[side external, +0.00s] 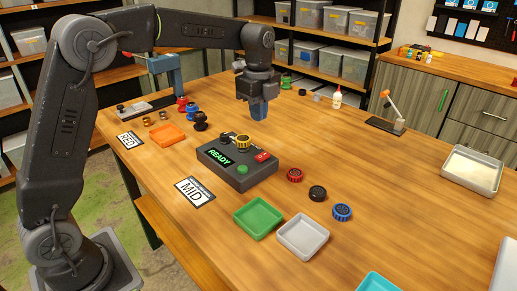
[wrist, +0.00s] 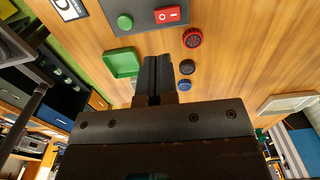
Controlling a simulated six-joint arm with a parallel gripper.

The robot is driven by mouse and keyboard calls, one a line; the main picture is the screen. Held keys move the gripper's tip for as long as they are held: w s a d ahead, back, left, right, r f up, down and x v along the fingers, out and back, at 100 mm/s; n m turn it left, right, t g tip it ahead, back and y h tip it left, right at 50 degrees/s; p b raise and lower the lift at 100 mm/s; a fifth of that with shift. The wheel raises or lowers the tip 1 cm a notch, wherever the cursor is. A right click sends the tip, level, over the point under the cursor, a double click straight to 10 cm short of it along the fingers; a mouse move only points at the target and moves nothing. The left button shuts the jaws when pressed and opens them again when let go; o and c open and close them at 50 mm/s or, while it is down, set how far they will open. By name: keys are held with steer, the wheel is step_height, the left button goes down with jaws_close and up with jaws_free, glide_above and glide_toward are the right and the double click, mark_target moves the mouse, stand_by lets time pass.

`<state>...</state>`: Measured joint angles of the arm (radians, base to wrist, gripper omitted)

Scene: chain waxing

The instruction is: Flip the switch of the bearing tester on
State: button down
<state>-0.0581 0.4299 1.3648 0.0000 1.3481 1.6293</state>
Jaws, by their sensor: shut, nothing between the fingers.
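The bearing tester (side external: 238,169) is a dark box on the wooden table, with a lit green display reading READY (side external: 220,157). Its red rocker switch (side external: 262,156) is marked O and I and shows at the top of the wrist view (wrist: 167,15); which side is pressed I cannot tell. A green button (side external: 242,170) sits in front of it, also in the wrist view (wrist: 125,21). A yellow ring-shaped part (side external: 243,142) sits on the tester's back. My gripper (side external: 259,114) is shut and empty, pointing down above and behind the tester, apart from it. Its dark fingers (wrist: 157,75) show closed together.
Red (side external: 295,175), black (side external: 317,193) and blue (side external: 342,212) round parts stand right of the tester. Green (side external: 258,218) and grey (side external: 302,236) trays lie in front. A MID card (side external: 194,191) and orange tray (side external: 167,134) lie left. The right side of the table is mostly clear.

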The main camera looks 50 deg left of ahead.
mark_target(262, 154)
step_height(262, 154, down, 11)
steer(key=shift+f, duration=0.1)
stand_by(0.5)
steer(key=shift+s+f, duration=0.1)
steer(key=shift+f, duration=0.2)
steer(key=shift+w+r, duration=0.25)
steer(key=shift+w, duration=0.55)
steer(key=shift+r, duration=0.1)
step_height(262, 154, up, 14)
stand_by(0.3)
